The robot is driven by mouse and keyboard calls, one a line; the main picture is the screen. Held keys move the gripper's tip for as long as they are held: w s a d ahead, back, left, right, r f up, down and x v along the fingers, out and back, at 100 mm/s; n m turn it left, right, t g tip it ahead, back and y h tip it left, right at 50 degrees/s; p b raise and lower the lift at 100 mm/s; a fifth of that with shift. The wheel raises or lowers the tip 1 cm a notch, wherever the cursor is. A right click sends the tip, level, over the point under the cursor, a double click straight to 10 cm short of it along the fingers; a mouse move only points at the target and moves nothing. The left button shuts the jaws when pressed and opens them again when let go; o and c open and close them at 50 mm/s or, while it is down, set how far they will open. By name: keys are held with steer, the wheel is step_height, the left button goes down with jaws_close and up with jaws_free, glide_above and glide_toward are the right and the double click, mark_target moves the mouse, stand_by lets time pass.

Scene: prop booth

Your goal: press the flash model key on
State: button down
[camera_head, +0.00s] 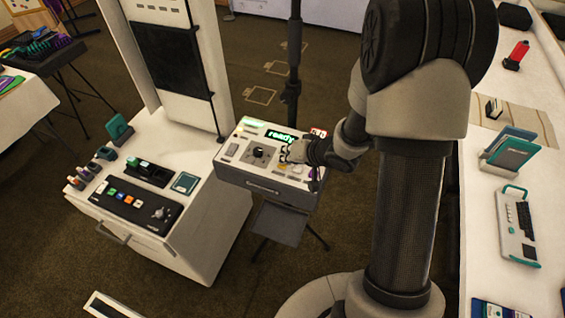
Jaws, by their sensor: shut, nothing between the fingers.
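A light grey control box (225,170) with a dark knob, several small keys and a lit green "ready" display (282,137) stands on a dark stand in the middle of the view. My gripper (288,154) is shut and empty, low over the right part of the box's top panel. My arm reaches to it from the right. I cannot tell whether the fingertips touch a key. The key labels are too small to read, and my gripper hides part of the panel, so I cannot tell which key is the flash model key.
A white cabinet (205,225) on the left carries a black button panel (135,205) and small items. A dark pole (293,60) rises behind the control box. A long white counter (485,240) with several devices runs along the right. Open carpet lies behind the box.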

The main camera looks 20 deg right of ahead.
stand_by(0.4)
steer(key=shift+r+p, duration=0.45)
steer(key=shift+p, duration=0.3)
step_height(320, 180, up, 6)
steer(key=p, duration=0.7)
